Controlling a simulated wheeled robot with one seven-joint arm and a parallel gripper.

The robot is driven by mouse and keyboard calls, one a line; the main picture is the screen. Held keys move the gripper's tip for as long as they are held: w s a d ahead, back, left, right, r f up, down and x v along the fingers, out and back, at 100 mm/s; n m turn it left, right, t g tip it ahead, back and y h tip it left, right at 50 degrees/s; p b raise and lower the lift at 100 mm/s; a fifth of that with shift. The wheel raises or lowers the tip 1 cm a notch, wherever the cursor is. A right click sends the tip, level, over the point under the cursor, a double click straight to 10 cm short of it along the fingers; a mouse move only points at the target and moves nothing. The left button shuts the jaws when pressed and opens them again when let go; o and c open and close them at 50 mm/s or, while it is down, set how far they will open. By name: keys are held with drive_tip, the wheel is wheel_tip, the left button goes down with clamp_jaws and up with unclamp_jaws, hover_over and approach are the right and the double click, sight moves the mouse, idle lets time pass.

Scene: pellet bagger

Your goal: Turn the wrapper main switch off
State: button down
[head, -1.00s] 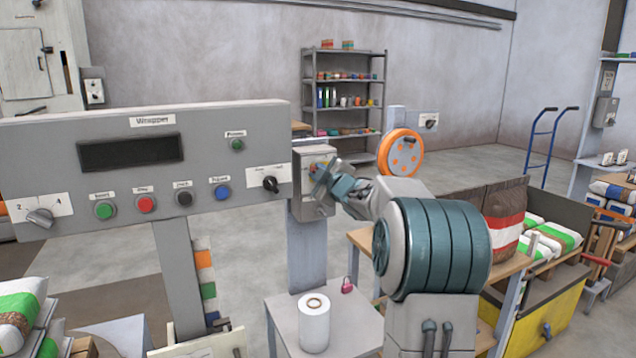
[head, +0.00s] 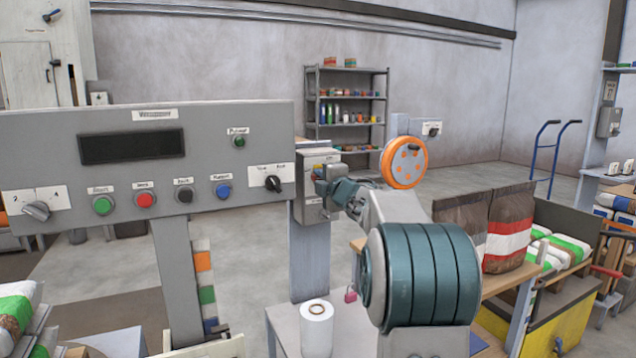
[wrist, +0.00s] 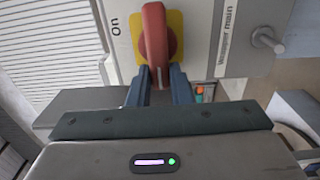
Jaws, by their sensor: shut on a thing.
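The wrapper main switch is a red rotary handle (wrist: 154,40) on a yellow plate (wrist: 175,25). In the wrist view its handle lies along the picture's vertical, with the "On" label to its left and "Wrapper main" to its right. It sits on a grey switch box (head: 313,208) on a post right of the Wrapper panel in the head view. My gripper (wrist: 158,80) is shut on the lower end of the red handle, one finger at each side. In the head view my gripper (head: 330,184) hides most of the handle.
The Wrapper panel (head: 140,150) with buttons and knobs stands just left of the switch box. An orange reel (head: 404,160) is close on the right. A white roll (head: 316,328) stands on a small table below. A metal peg (wrist: 268,40) sticks out beside the handle.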

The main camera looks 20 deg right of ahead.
drive_tip(key=shift+d+f, duration=0.1)
drive_tip(key=shift+d, duration=0.35)
drive_tip(key=c, duration=1.3)
unclamp_jaws()
drive_tip(key=s, duration=1.3)
drive_tip(key=shift+s+d, duration=0.15)
drive_tip(key=shift+s, duration=0.25)
